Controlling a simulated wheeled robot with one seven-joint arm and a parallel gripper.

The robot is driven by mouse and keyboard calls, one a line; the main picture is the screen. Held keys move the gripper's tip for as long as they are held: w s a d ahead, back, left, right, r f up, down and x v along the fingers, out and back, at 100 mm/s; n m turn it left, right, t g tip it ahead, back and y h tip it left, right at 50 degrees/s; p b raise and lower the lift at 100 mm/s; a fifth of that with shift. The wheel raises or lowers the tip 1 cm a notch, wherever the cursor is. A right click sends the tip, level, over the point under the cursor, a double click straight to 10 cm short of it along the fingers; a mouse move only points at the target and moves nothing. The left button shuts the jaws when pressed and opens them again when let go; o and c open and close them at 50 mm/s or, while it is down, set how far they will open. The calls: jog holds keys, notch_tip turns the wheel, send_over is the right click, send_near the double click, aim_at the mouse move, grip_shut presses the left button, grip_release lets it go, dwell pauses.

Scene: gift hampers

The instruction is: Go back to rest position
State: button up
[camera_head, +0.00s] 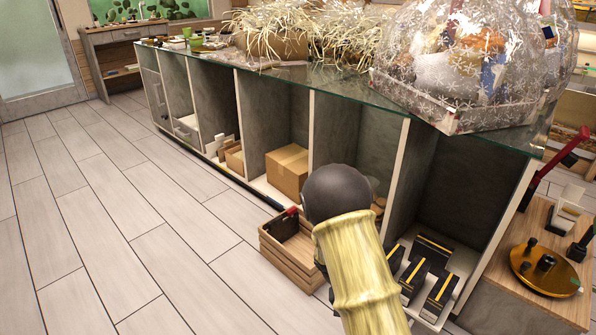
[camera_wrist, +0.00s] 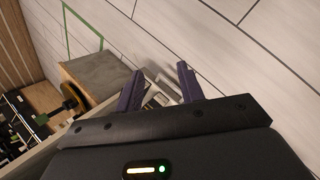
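My gripper (camera_wrist: 160,72) shows in the wrist view with its two dark purple fingers apart. Nothing is held between them. Pale floor tiles lie beyond the fingertips, and a small light grey object shows behind the gap between the fingers. In the head view a yellow arm link of mine with a dark round joint rises in front of the counter. I cannot make out my gripper in that view.
A glass-topped counter (camera_head: 345,84) with open compartments runs across the head view. Clear snowflake-patterned wrapping (camera_head: 455,85) stands on its right end. A wooden crate (camera_head: 280,262) and a cardboard box (camera_head: 289,168) are low down by it. The tiled floor (camera_head: 110,210) at left is clear.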

jog(key=s+a+r+t+y+p, duration=0.1)
jog(key=s+r+t+y+p, duration=0.3)
jog(key=r, duration=0.9)
jog(key=s+a+r+t+y+p, duration=0.1)
jog(key=s+r+y+p, duration=0.15)
jog(key=s+r, duration=0.65)
notch_tip(320, 180, up, 41)
jog(key=w+p, duration=0.3)
jog(key=p, duration=3.5)
jog(key=shift+n+h+p, duration=0.3)
jog(key=shift+h+p, duration=0.05)
